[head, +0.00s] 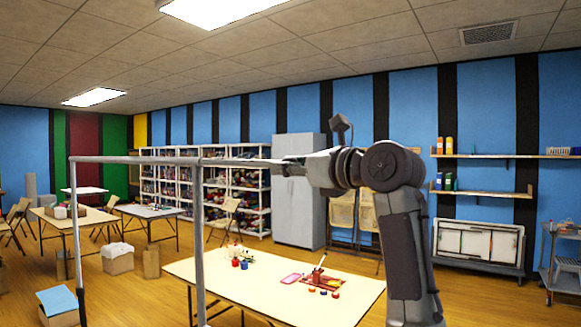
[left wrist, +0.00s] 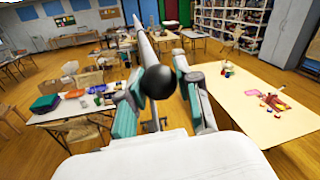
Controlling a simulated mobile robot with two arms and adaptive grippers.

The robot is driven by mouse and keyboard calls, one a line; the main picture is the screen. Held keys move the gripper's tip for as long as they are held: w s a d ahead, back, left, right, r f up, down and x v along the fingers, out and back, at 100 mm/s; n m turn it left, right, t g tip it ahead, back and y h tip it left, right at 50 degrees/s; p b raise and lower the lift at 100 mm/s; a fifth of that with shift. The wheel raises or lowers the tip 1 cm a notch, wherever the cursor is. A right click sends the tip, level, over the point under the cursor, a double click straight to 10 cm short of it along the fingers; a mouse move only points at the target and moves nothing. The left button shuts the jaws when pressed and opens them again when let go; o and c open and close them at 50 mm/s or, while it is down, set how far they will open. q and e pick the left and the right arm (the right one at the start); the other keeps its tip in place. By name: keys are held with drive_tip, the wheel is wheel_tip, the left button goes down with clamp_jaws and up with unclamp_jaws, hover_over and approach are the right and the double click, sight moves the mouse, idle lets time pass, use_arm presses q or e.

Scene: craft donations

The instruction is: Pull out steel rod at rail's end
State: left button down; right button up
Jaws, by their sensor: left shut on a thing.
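A grey metal rail (head: 135,159) runs level across the left of the head view, on two upright posts. A thin steel rod (head: 238,162) sticks out in line from the rail's right end, past the nearer post (head: 199,250). My left gripper (head: 286,163) is shut on the rod near its free end. In the left wrist view, a black ball knob (left wrist: 157,83) shows between the fingers of the left gripper (left wrist: 158,70), with the rod (left wrist: 144,45) running away behind it. The knob hides part of the grip. My right gripper is not in view.
A cream table (head: 260,285) with paints and craft items stands below the rod. More tables (head: 75,222) and boxes (head: 118,260) stand at the left. Full white shelves (head: 232,190) and a grey cabinet (head: 298,205) stand at the back. The air around the rod looks clear.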

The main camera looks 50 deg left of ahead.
use_arm(q)
drive_tip(key=shift+r, duration=0.15)
drive_tip(key=c, duration=0.9)
unclamp_jaws()
drive_tip(key=shift+o, duration=0.6)
drive_tip(key=d, duration=1.2)
drive_tip(key=shift+w, duration=0.3)
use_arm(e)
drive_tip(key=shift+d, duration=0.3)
